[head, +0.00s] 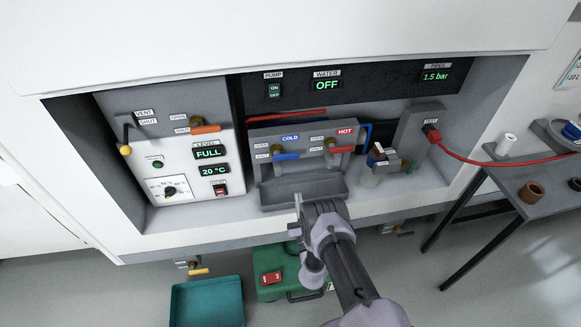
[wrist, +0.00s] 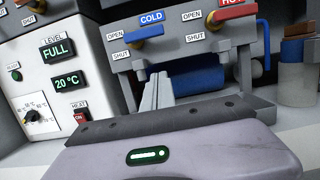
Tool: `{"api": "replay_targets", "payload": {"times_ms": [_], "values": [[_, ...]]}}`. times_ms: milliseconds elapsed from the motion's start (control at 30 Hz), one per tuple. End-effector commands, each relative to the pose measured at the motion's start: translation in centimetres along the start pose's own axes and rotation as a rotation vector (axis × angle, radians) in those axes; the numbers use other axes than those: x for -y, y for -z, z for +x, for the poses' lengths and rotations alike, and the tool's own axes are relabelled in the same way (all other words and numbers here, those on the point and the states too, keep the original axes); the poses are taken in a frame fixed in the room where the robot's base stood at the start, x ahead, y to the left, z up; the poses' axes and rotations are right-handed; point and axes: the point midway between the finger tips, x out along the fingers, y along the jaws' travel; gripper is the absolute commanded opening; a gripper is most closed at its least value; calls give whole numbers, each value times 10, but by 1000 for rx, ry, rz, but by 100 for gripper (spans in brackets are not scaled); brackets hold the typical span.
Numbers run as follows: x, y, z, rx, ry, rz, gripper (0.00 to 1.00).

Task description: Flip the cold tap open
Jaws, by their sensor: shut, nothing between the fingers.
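The cold tap (head: 286,157) has a blue lever on a brass body, under the COLD label on the grey tap panel. OPEN and SHUT labels are at its left, and the lever lies near the SHUT label. The cold tap also shows in the wrist view (wrist: 130,43). My gripper (head: 298,203) is shut and empty, in front of the sink tray and below the cold tap, apart from it. In the wrist view its closed fingers (wrist: 158,90) point up toward the tap panel, below the cold tap.
The hot tap (head: 341,149) with a red lever sits just right of the cold tap. A grey sink tray (head: 305,190) is below both. A white control box (head: 190,165) stands left. A red hose (head: 470,160) runs right. A green container (head: 280,272) stands below.

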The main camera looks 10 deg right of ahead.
Motion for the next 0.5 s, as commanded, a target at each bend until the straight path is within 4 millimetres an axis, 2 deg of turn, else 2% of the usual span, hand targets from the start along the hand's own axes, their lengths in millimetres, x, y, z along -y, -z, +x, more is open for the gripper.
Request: {"api": "replay_targets", "payload": {"times_ms": [167, 500], "values": [[0, 2, 26, 4, -1, 0, 0], [-1, 2, 100, 4, -2, 1, 0]]}}
